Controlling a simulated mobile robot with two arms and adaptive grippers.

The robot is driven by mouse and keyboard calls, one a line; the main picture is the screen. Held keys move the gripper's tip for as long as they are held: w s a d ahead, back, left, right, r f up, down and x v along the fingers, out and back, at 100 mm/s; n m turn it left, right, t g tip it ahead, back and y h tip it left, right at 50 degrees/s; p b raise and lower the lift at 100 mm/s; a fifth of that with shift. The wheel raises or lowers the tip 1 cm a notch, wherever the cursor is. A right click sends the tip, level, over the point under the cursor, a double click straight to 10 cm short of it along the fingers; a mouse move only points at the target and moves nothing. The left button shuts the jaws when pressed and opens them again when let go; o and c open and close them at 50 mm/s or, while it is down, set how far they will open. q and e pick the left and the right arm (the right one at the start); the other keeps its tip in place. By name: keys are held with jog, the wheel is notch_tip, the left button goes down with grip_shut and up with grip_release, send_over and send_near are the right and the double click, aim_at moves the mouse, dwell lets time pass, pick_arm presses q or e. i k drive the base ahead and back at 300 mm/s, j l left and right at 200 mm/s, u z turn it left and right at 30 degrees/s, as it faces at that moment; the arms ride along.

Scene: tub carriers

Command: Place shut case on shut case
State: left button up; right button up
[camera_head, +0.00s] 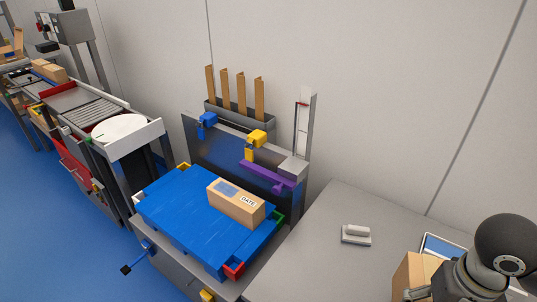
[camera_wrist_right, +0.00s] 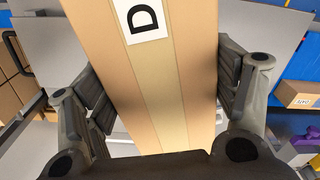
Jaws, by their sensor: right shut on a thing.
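One shut cardboard case (camera_head: 236,204) with a "DATE" label and a blue patch lies on the blue pallet (camera_head: 170,208). It also shows at the right edge of the right wrist view (camera_wrist_right: 298,95). My right gripper (camera_wrist_right: 165,85) is shut on a second shut case (camera_wrist_right: 180,110), with one finger on each side. This held case has a tape strip and a white label showing a "D". In the head view the held case (camera_head: 408,273) is at the lower right, right of the pallet and partly hidden by my arm. My left gripper is not in view.
A grey table (camera_head: 300,268) lies right of the pallet, with a small grey device (camera_head: 356,235) and a tablet (camera_head: 445,244) on it. Blue, yellow and purple clamps and tan upright strips (camera_head: 226,92) stand behind the pallet. Pallet room is free left of the case.

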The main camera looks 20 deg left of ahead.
aim_at(234, 194)
jog(key=i+j+u, duration=0.35)
jog(key=j, duration=0.25)
jog(key=i+j+u, duration=0.4)
jog(key=j, duration=0.2)
jog(key=i+j+u, duration=0.35)
jog(key=i+j, duration=0.05)
jog(key=j, duration=0.05)
